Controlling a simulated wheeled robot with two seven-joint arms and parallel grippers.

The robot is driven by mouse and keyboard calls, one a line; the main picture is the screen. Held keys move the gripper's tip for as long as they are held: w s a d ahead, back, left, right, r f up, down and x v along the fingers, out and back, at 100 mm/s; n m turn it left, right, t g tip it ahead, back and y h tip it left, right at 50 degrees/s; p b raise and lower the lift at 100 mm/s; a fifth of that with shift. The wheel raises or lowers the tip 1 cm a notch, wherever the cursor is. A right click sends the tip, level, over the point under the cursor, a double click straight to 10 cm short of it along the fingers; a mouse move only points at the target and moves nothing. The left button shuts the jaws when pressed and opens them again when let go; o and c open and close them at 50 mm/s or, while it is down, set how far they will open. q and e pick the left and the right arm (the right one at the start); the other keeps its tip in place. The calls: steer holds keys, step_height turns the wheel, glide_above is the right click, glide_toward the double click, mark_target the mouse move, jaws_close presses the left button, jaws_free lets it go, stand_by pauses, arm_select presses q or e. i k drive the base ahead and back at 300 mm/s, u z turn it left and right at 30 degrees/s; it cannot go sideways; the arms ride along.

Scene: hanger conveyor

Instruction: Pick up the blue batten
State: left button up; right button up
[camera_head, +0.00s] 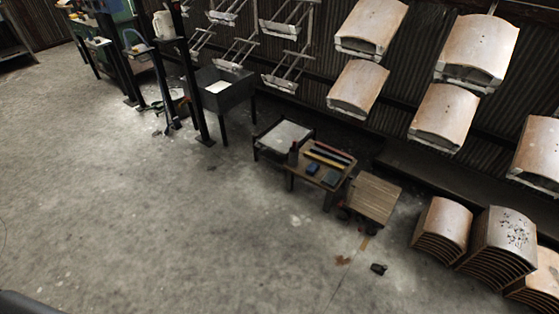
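A small low wooden table (297,170) stands right of the picture's middle, well away from me. Long thin battens lie side by side on it, among them a red one (333,151) and a yellow one (323,160). Two short blue or dark blue pieces, one on the left (312,168) and one on the right (331,178), lie nearer its front. At this size I cannot tell which piece is the blue batten. A dark upright bottle-like thing (293,153) stands at the table's left end. Neither gripper is in view.
A grey-topped table (284,135) stands behind, and a wooden-topped cart (371,200) on the right. Stacks of curved wooden seats (441,228) stand at lower right, with more hanging (370,26) above. A small dark object (379,268) lies on the floor.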

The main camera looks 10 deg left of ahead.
mark_target(323, 153)
steer(key=u, duration=0.8)
steer(key=i, duration=0.9)
steer(key=z, duration=0.75)
steer(key=i, duration=0.45)
steer(key=z, duration=0.35)
